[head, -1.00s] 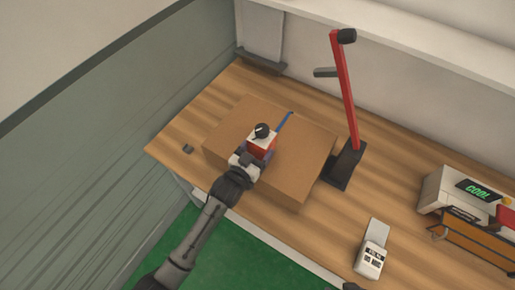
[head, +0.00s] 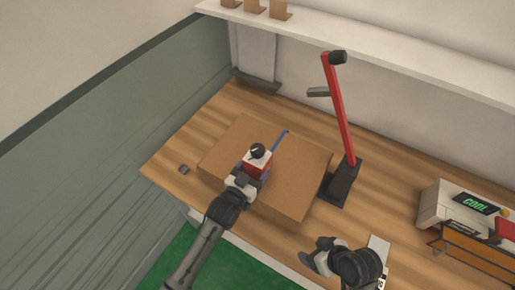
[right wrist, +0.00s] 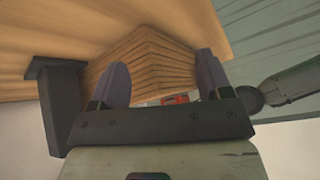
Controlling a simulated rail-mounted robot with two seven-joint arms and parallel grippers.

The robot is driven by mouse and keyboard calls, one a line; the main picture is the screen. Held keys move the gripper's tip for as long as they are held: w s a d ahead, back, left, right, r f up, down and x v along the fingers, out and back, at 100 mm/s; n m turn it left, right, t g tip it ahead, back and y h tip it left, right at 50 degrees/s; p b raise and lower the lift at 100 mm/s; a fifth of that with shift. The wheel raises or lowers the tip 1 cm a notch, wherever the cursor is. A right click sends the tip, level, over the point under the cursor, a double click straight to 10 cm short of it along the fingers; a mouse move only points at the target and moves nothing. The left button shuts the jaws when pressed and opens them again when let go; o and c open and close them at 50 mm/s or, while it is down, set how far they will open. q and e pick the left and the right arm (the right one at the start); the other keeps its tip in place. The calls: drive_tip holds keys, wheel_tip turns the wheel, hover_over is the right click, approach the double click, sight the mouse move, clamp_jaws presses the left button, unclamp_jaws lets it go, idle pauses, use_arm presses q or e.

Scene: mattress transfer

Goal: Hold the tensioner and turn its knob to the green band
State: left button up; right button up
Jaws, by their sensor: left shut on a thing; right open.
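The tensioner is a red and white block (head: 258,167) with a black knob (head: 257,150) on top. It is at the front left part of a brown cardboard box (head: 300,172), with a blue strap (head: 280,141) running away from it. My left gripper (head: 247,177) is shut on the tensioner's near side. My right gripper (head: 318,256) is open and empty, in front of the box at the table's front edge. In the right wrist view its two fingers (right wrist: 163,85) are apart, with a bit of red between them. I cannot make out a green band on the knob.
A red lever post (head: 339,115) on a black base stands right of the box. A white machine reading "COOL" (head: 443,200) is at the right. A shelf (head: 400,65) runs along the back.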

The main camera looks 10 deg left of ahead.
sight(259, 149)
drive_tip(key=w+a+r+n+y, duration=0.1)
drive_tip(key=w+r, duration=0.1)
drive_tip(key=w, duration=0.2)
drive_tip(key=w+a+r+n+y, duration=0.1)
drive_tip(key=w+a+r+n, duration=0.1)
drive_tip(key=w+r, duration=0.1)
drive_tip(key=w+a+r+n+y, duration=0.1)
drive_tip(key=w+r, duration=0.2)
drive_tip(key=w, duration=0.2)
drive_tip(key=shift+a+n+y, duration=0.35)
drive_tip(key=shift+n+y, duration=0.05)
drive_tip(key=w+a+r+n+g+y, duration=0.2)
drive_tip(key=w+a+r+n+y, duration=0.15)
drive_tip(key=w+r, duration=0.65)
drive_tip(key=shift+y, duration=0.25)
drive_tip(key=x, duration=0.7)
drive_tip(key=s+r+x, duration=0.1)
drive_tip(key=x, duration=0.3)
drive_tip(key=shift+a, duration=0.45)
drive_tip(key=shift+c, duration=0.2)
drive_tip(key=c, duration=0.9)
